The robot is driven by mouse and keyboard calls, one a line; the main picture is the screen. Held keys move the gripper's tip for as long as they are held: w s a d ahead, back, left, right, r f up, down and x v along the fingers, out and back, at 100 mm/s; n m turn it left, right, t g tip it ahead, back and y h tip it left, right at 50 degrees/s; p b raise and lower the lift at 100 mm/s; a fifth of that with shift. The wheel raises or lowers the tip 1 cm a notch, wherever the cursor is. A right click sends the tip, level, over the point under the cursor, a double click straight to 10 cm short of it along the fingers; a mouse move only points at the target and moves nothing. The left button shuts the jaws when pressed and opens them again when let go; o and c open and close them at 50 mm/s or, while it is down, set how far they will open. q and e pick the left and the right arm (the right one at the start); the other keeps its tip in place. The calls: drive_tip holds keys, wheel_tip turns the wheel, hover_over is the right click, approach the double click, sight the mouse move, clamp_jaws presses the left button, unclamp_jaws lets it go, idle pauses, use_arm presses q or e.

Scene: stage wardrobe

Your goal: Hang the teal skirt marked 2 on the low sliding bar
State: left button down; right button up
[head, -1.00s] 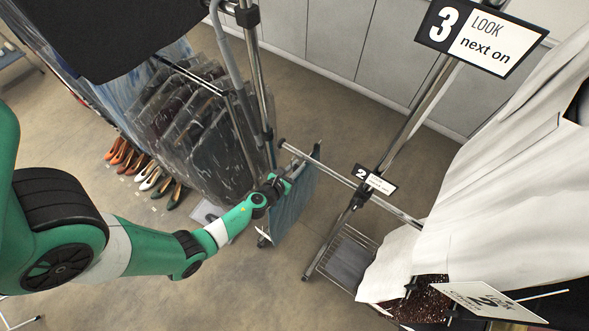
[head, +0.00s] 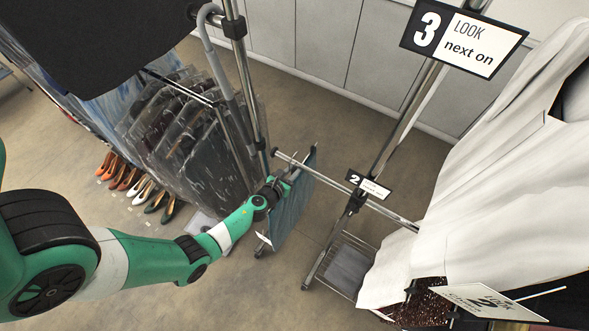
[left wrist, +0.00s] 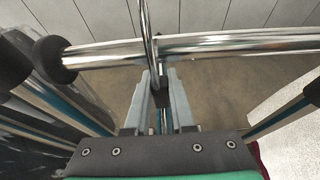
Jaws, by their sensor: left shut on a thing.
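The teal skirt (head: 287,218) hangs below my left gripper (head: 277,184), beside the left end of the low sliding bar (head: 330,184). My left gripper also shows in the left wrist view (left wrist: 158,98), its fingers shut on the dark neck of the skirt's hanger. The hanger's metal hook (left wrist: 145,22) rises from the fingers and crosses the low bar (left wrist: 215,44) near its black end cap. I cannot tell whether the hook rests on the bar. The skirt's mark is too small to read. My right gripper is not in view.
A sign marked 2 (head: 369,185) sits at the bar's right post. A sign marked 3 (head: 464,38) is above it. Bagged garments (head: 185,130) hang at the left, with shoes (head: 135,188) below. White cloth (head: 480,190) fills the right. Floor below the skirt is open.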

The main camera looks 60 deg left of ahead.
use_arm(q)
drive_tip(key=shift+f, duration=0.15)
drive_tip(key=shift+f+b, duration=1.5)
drive_tip(key=shift+b, duration=0.2)
drive_tip(key=c, duration=0.7)
unclamp_jaws()
drive_tip(key=shift+s+d+r, duration=0.1)
drive_tip(key=shift+s, duration=0.1)
drive_tip(key=p+v, duration=0.4)
drive_tip(key=v, duration=0.6)
drive_tip(key=shift+s+d+r, duration=0.2)
drive_tip(key=shift+s+d, duration=0.05)
drive_tip(key=shift+s, duration=0.15)
